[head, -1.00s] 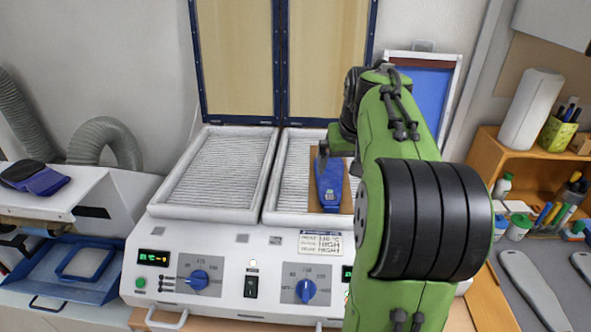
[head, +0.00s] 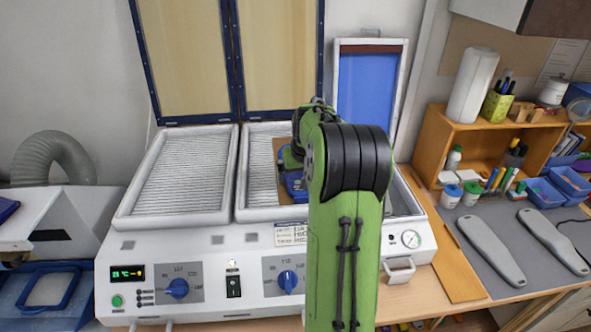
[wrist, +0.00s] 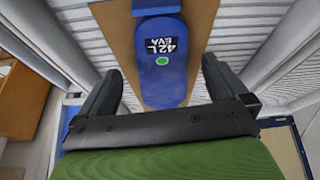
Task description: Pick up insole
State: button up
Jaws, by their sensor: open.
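The blue insole (wrist: 163,60) lies on a brown board (wrist: 207,15) in the wrist view, with a "42L EVA" label and a green dot. In the head view a small part of the insole (head: 296,187) shows on the right heating tray (head: 250,190); my arm hides the rest. My gripper (wrist: 163,68) is open, with one finger on each side of the insole and a gap to it on both sides. Nothing is held. In the head view my gripper is mostly hidden behind my arm.
The heating machine's left tray (head: 185,175) is empty. Two raised lid panels (head: 185,50) stand behind the trays. A blue framed panel (head: 368,90) stands at the back right. Grey sole-shaped pieces (head: 490,250) lie on the right bench beside a wooden shelf (head: 430,150).

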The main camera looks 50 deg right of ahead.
jog(key=shift+w+x, duration=0.2)
jog(key=shift+x, duration=1)
jog(key=shift+s+r, duration=0.15)
jog(key=shift+c, duration=0.8)
jog(key=c, duration=0.9)
notch_tip(320, 180, up, 10)
jog(key=shift+c, duration=0.2)
jog(key=shift+d+r, duration=0.1)
jog(key=shift+r, duration=1.45)
